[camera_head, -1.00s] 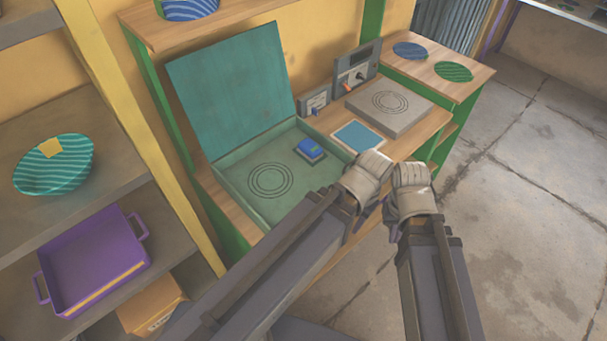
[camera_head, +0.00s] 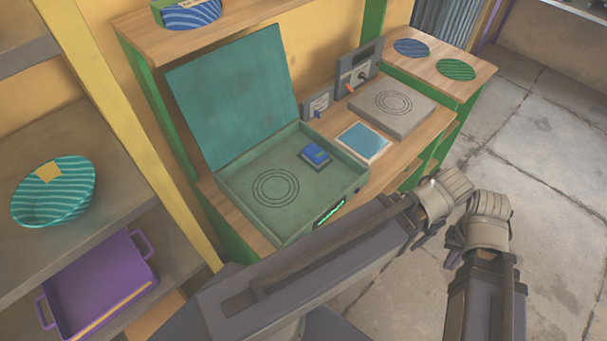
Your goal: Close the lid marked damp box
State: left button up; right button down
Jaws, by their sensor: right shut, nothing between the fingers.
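A green box (camera_head: 235,200) stands on the wooden bench with its teal lid (camera_head: 235,95) raised nearly upright at the back. A glowing green label (camera_head: 329,213) is on its front wall; I cannot read its words. Ring marks and a blue block (camera_head: 314,156) show on the box floor. My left gripper (camera_head: 424,238) is right of the box, apart from it, beyond the bench's front edge; its fingers are mostly hidden. My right gripper (camera_head: 455,252) is farther right, beside the left one, shut and empty. Neither touches the lid.
Right of the box are a blue pad (camera_head: 363,142), a grey plate press (camera_head: 392,110) and control units (camera_head: 357,78). Striped plates (camera_head: 456,69) lie at the bench's right end. The floor at right is clear.

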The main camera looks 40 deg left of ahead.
aim_at(231, 97)
jog(key=z, duration=0.55)
jog(key=i+l, duration=0.2)
jog(key=l, duration=0.2)
jog(key=i+l+z, duration=0.1)
jog(key=l, duration=0.25)
jog(key=i+l+u, duration=0.1)
jog(key=i+u, duration=0.25)
jog(key=i+l+u, duration=0.3)
jog(key=i+j+u, duration=0.1)
jog(key=u, duration=0.35)
jog(key=i+u, duration=0.2)
jog(key=u, duration=0.25)
jog(key=i+u, duration=0.15)
jog(key=u, duration=0.3)
jog(key=i+u, duration=0.15)
jog(key=u, duration=0.3)
jog(key=i+u, duration=0.45)
jog(key=u, duration=0.2)
